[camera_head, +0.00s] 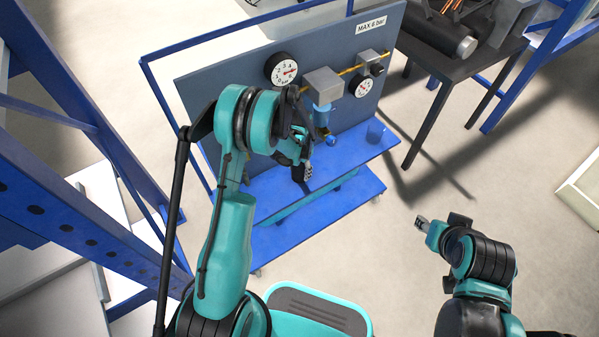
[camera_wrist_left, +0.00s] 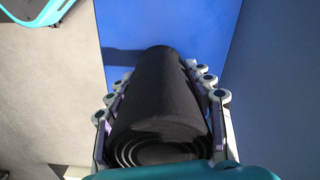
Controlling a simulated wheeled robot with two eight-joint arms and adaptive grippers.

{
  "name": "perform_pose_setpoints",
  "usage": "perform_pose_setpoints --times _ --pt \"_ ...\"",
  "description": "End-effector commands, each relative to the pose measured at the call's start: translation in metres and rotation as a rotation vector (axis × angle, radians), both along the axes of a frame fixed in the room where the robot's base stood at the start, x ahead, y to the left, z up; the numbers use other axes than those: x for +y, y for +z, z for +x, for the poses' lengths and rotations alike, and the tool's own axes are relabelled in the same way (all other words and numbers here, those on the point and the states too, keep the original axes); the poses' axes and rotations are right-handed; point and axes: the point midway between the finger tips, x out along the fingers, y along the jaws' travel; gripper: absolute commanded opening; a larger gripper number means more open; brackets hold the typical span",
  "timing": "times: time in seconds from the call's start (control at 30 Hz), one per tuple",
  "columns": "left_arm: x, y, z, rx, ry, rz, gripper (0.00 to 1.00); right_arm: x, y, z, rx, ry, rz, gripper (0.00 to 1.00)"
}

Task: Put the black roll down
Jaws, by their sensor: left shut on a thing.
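The black roll (camera_wrist_left: 158,105) fills the middle of the left wrist view, its spiral end toward the camera. My left gripper (camera_wrist_left: 160,90) is shut on it, with the fingers along both sides. The blue shelf surface (camera_wrist_left: 215,30) lies beyond the roll, with a dark shadow on it; I cannot tell whether the roll touches it. In the head view my left gripper (camera_head: 304,160) is over the blue cart shelf (camera_head: 345,165), in front of the gauge panel, and the dark roll (camera_head: 302,174) shows only in part. My right gripper (camera_head: 422,222) is over the floor, too small to read.
A grey panel (camera_head: 225,85) with gauges, a yellow pipe and a blue-bowled filter (camera_head: 321,115) stands behind the shelf. A dark table (camera_head: 450,60) stands back right, a blue rack (camera_head: 60,190) left.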

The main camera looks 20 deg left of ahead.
Motion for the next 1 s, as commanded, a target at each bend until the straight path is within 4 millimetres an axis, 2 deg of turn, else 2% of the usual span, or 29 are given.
perform_pose_setpoints --times 0.3,0.33,0.4,0.77,0.87,1.0 --pt "0.000 -0.001 0.000 0.000 0.000 0.000 0.23 0.000 0.001 0.000 0.000 0.000 0.000 0.40" --pt "0.000 -0.001 0.000 0.000 0.000 0.000 0.60 0.000 0.001 0.000 0.000 0.000 0.000 0.40" --pt "0.000 0.000 0.000 0.000 -0.001 0.000 0.74 0.000 0.001 0.000 0.000 0.000 0.000 0.40" --pt "0.000 0.004 0.000 0.000 -0.001 0.000 0.74 0.000 0.002 0.000 0.000 0.000 0.000 0.40" --pt "0.000 0.018 0.000 0.000 -0.001 0.000 0.74 0.000 0.009 0.000 0.000 0.000 0.000 0.40" --pt "0.000 0.048 0.000 0.000 -0.001 0.000 0.74 0.000 0.022 0.000 0.000 0.000 0.000 0.40"
